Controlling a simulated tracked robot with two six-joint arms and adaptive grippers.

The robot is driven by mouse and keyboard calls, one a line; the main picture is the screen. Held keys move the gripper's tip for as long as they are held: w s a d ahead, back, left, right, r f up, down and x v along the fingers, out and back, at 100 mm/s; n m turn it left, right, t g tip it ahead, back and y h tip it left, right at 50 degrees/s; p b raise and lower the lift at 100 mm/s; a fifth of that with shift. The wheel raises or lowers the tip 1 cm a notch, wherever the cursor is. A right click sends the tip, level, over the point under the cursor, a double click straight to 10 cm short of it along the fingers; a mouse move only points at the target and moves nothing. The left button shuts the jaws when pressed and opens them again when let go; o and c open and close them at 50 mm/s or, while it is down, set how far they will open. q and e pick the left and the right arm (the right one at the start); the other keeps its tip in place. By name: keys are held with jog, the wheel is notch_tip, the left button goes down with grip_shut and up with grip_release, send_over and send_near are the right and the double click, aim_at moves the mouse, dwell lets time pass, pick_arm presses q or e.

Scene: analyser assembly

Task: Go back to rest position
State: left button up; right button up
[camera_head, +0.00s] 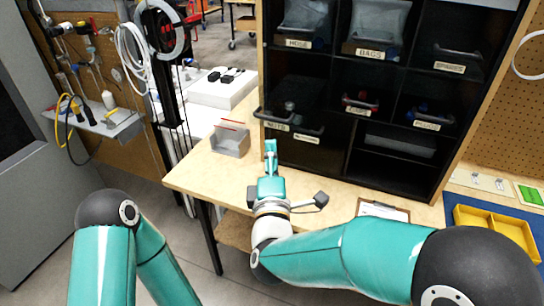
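My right gripper (271,150) reaches out over the wooden table (200,172), in front of the black cabinet's left end. Its fingers show as one narrow teal shape, seen nearly edge-on, so I cannot tell whether they are open or shut. No object shows clearly in it. My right arm comes in from the lower right. Only links of my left arm show at the lower left; my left gripper is outside the view.
The black cabinet (348,160) holds several labelled bins. A small grey holder (230,140) stands left of my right gripper. A clipboard (384,210) and a yellow tray (497,232) lie to the right. A grey shelf (105,122) is on the left pegboard.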

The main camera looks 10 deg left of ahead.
dwell(0.4)
jog(key=s+d+f+m+g, duration=0.1)
jog(key=d+f+m+g, duration=0.25)
jog(key=f, duration=0.55)
jog(key=s+d+f+m+g+p, duration=0.1)
jog(key=d+f+m+g, duration=0.3)
jog(key=f, duration=0.6)
jog(key=s+d+f+m+g, duration=0.25)
jog(key=d+f, duration=0.25)
jog(key=f, duration=0.4)
jog(key=s+d+f+m+g, duration=0.2)
jog(key=s+f+m+g, duration=0.1)
jog(key=s, duration=0.4)
jog(key=s+d+f+m+g, duration=0.3)
jog(key=s+f+m, duration=0.2)
jog(key=s, duration=0.3)
jog(key=s+d+f+m+g+y, duration=0.1)
jog(key=s+d+f+m+g, duration=0.1)
jog(key=s+f, duration=0.4)
jog(key=s+m+g, duration=0.1)
jog(key=m, duration=0.1)
jog(key=shift+s+d+m+p, duration=0.15)
jog(key=shift+d+m+p, duration=0.15)
jog(key=shift+d, duration=0.05)
